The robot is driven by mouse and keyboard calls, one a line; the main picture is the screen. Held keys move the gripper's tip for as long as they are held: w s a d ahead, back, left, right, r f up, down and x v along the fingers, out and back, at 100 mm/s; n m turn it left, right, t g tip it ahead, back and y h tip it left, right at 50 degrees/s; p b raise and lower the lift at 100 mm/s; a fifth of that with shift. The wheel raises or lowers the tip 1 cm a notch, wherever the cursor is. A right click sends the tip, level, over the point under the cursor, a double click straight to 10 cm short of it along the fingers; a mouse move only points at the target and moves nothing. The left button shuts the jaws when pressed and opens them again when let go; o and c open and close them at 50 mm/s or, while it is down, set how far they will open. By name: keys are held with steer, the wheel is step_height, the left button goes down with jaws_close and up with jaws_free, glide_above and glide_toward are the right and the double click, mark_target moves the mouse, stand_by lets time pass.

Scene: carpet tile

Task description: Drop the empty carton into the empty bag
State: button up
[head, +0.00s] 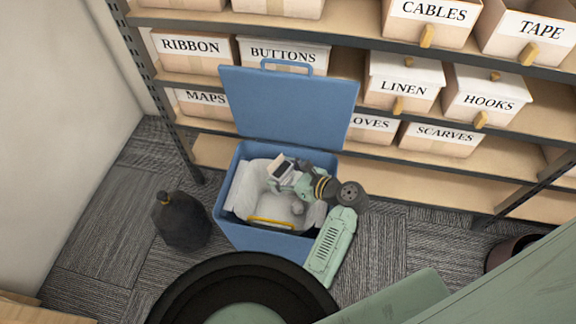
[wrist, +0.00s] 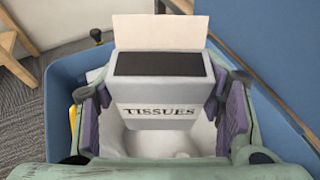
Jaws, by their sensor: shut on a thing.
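The carton is a pale box marked TISSUES, with a dark opening and a raised white flap. It shows in the head view (head: 283,168) and the wrist view (wrist: 160,92). My gripper (head: 293,178) is shut on it; in the wrist view the purple-padded fingers (wrist: 165,84) press its left and right sides. The white bag (head: 243,190) lines an open blue bin (head: 262,240). The carton is over the bag's mouth; I cannot tell how deep. The bag's white inside shows below the carton (wrist: 140,147), and the carton hides part of it.
The bin's blue lid (head: 290,105) stands open at the back. A dark tied bag (head: 181,222) sits on the carpet to the left. Shelves with labelled boxes (head: 405,82) stand behind. A dark round container (head: 508,252) is at the right.

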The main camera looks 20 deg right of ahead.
steer(key=shift+a+f, duration=0.1)
steer(key=shift+f, duration=0.65)
step_height(320, 180, down, 5)
steer(key=b, duration=0.6)
steer(key=shift+r, duration=0.2)
steer(key=shift+r, duration=0.1)
steer(key=o, duration=0.8)
steer(key=shift+o, duration=0.2)
steer(key=shift+s, duration=0.1)
steer(key=v, duration=1.2)
